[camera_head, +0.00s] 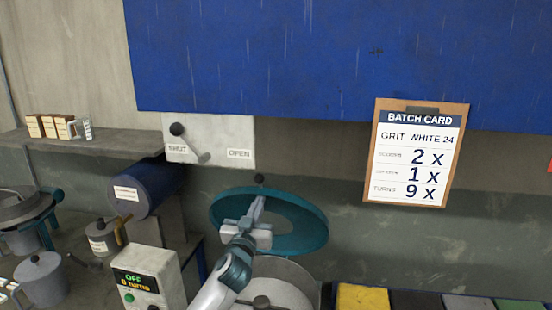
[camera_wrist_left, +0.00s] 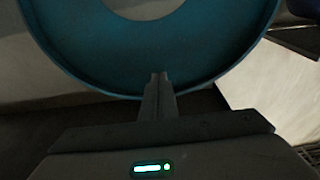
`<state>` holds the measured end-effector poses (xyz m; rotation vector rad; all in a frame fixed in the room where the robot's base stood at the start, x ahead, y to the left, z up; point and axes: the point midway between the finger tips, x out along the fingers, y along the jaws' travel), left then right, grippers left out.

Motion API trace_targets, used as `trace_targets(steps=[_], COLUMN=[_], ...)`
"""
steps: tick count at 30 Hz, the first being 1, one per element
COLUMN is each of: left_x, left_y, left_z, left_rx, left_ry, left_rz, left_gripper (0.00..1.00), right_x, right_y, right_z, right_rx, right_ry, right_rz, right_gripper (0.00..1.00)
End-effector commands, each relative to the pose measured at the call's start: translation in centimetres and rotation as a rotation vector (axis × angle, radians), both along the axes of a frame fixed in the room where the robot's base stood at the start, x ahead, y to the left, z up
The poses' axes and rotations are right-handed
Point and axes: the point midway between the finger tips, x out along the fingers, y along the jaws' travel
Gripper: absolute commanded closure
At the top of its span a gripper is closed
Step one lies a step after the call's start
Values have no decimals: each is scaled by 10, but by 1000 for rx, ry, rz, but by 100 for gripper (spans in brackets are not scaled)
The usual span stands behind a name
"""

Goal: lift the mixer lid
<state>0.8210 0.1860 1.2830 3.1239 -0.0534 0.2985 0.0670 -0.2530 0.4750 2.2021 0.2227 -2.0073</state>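A teal ring-shaped piece (camera_head: 305,238), which looks like the mixer lid, stands tilted up behind a grey round bowl (camera_head: 292,272). It fills the top of the left wrist view (camera_wrist_left: 225,60), with a round opening in its middle. My left gripper (camera_head: 257,203) reaches up in front of the ring, its fingertips overlapping it. In the left wrist view its fingers (camera_wrist_left: 159,76) are together, crossing the ring's near rim. I cannot tell whether they pinch the rim or only touch it. A dark knob (camera_head: 262,302) shows low in the bowl. My right gripper is not in view.
A control box (camera_head: 148,282) reading OFF stands left of the bowl. Behind are a SHUT/OPEN lever panel (camera_head: 210,140) and a blue drum (camera_head: 150,186). Pots (camera_head: 42,278) crowd the left. Coloured bins (camera_head: 362,298) line the lower right. A batch card (camera_head: 415,152) hangs above.

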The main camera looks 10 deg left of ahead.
Motion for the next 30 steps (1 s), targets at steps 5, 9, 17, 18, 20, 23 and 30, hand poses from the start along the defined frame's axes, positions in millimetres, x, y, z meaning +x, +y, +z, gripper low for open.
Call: trace_targets(steps=[5, 9, 17, 18, 20, 23, 30], left_x=[28, 49, 89, 95, 105, 121, 158], left_y=[-1, -2, -4, -4, -4, -5, -6], left_z=[14, 24, 38, 40, 41, 44, 48], left_rx=[1, 2, 2, 1, 3, 2, 4], left_ry=[28, 50, 94, 100, 111, 127, 165], left_rz=[0, 0, 1, 0, 1, 1, 0], left_gripper=[100, 100, 100, 100, 100, 100, 100], right_x=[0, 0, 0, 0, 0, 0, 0], right_y=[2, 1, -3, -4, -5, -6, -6], right_z=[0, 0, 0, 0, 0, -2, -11], right_rx=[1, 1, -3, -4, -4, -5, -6], right_ry=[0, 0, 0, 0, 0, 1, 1], right_rz=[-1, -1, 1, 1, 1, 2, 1], right_gripper=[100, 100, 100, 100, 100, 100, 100])
